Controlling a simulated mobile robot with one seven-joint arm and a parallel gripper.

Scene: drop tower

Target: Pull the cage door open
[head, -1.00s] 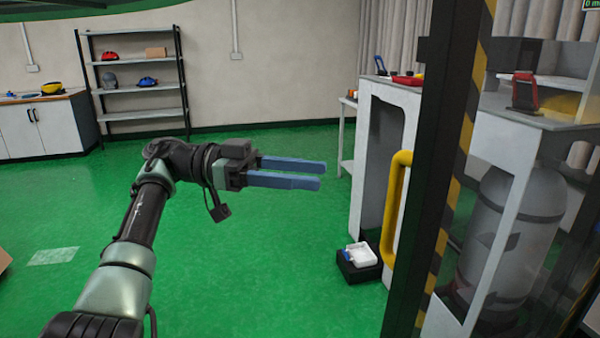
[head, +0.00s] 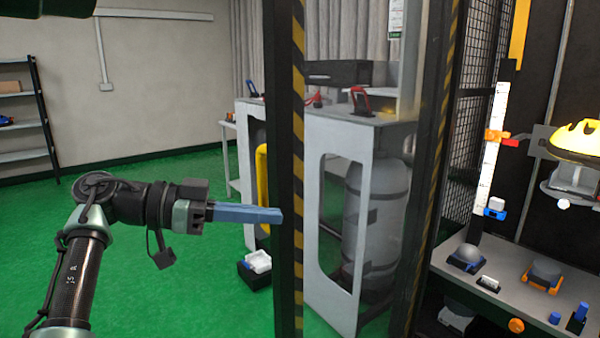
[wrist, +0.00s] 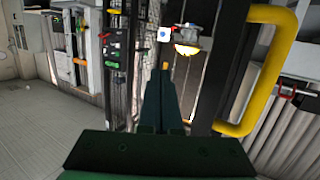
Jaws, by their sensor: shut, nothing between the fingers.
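The cage door is a clear panel in a dark frame with a black-and-yellow striped edge (head: 298,120). In the head view it stands swung out, its edge toward me, with the cage inside showing to its right. Its yellow handle (head: 262,178) is on the door's left side, partly hidden by the frame and my fingers. The handle also shows large at the right of the wrist view (wrist: 276,75). My gripper (head: 278,215) is shut and empty. In the wrist view the fingers (wrist: 165,95) are left of the handle.
A white cabinet (head: 332,245) with a grey tank (head: 375,220) shows through the panel. A small black box (head: 254,270) is on the floor. A shelf of tools (head: 530,290) stands at right in the cage. Green floor at left is free.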

